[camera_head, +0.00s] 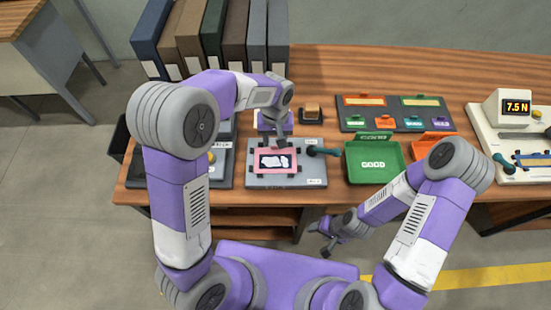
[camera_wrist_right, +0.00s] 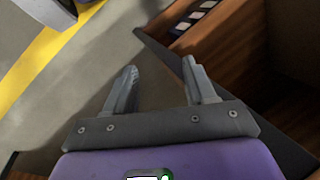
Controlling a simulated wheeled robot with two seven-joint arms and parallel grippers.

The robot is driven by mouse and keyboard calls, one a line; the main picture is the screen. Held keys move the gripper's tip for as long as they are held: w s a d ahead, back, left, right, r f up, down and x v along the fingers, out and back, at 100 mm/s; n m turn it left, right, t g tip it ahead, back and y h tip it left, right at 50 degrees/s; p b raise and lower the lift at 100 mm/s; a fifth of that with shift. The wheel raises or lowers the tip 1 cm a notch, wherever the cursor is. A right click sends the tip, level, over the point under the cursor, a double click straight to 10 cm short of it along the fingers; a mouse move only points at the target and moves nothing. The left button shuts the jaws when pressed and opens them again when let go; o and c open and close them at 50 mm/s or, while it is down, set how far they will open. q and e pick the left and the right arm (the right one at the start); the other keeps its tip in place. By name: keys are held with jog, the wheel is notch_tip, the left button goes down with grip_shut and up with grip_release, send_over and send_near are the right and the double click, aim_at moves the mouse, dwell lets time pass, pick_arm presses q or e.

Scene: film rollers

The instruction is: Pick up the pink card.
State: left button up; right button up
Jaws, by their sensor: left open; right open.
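The pink card (camera_head: 266,165), with a dark printed window and white shapes, lies flat on a grey plate (camera_head: 257,181) with small dark clips around it. My left gripper (camera_head: 282,146) is open just above the far right edge of the card, pointing down; I cannot tell whether it touches. My right gripper (camera_head: 327,249) is open and empty, low in front of the table's front edge. The right wrist view shows its two fingers (camera_wrist_right: 160,88) apart with nothing between them.
A panel with coloured labels (camera_head: 394,113) and a row of binders (camera_head: 216,40) stand behind. A gauge (camera_head: 515,106) reads 7.5 N.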

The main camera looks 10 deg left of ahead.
pick_arm(q)
notch_tip(320, 180, down, 3)
jog(key=shift+r+b, duration=0.1)
jog(key=shift+b, duration=0.2)
jog(key=shift+c, duration=0.3)
jog(key=shift+r, duration=0.1)
grip_shut()
